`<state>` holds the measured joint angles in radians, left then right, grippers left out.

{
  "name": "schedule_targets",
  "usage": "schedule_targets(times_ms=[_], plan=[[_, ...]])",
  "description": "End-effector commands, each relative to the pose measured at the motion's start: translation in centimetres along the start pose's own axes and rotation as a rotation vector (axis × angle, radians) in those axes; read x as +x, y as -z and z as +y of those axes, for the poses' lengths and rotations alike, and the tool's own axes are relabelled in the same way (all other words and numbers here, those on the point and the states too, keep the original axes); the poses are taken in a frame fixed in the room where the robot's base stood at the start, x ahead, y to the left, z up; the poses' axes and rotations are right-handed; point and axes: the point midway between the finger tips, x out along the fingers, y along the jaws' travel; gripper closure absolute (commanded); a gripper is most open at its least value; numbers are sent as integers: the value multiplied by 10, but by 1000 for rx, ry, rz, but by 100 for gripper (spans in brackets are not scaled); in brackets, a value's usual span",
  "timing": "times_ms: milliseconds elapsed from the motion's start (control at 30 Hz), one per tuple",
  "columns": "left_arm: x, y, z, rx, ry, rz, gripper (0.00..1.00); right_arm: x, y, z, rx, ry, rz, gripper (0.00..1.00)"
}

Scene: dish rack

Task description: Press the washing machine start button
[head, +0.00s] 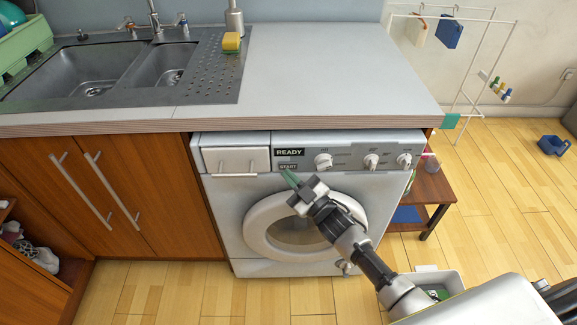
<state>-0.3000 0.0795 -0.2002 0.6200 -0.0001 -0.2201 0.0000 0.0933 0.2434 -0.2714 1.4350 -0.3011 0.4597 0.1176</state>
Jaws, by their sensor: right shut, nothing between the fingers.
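The white washing machine (228,215) stands under the grey counter, with its round door below the control panel. The panel shows a dark display reading READY (289,152) at its left part. Just below it is the start button (288,167), labelled START. My right gripper (286,172) is shut and empty, with its green fingertips just below the start button. Whether the tips touch the button or are slightly in front of it I cannot tell. My left gripper is not in view.
Several knobs (371,161) stick out along the panel, right of the button. A drawer with a bar handle (235,174) is at its left. The counter (310,75) overhangs above. A small wooden table (432,186) stands right of the machine. Open floor lies in front.

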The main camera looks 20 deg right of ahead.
Motion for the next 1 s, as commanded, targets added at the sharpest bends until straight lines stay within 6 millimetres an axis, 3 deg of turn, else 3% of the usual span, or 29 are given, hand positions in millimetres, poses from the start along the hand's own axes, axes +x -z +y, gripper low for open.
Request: schedule_targets(times_ms=[33,300,700,1000], plan=[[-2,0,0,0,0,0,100,7,7,14,-33,-14,22,100],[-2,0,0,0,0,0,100,6,7,13,-33,-14,22,100],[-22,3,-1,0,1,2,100,-20,27,-8,-24,-13,18,100],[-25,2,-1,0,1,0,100,-29,30,-17,-19,-12,16,100]])
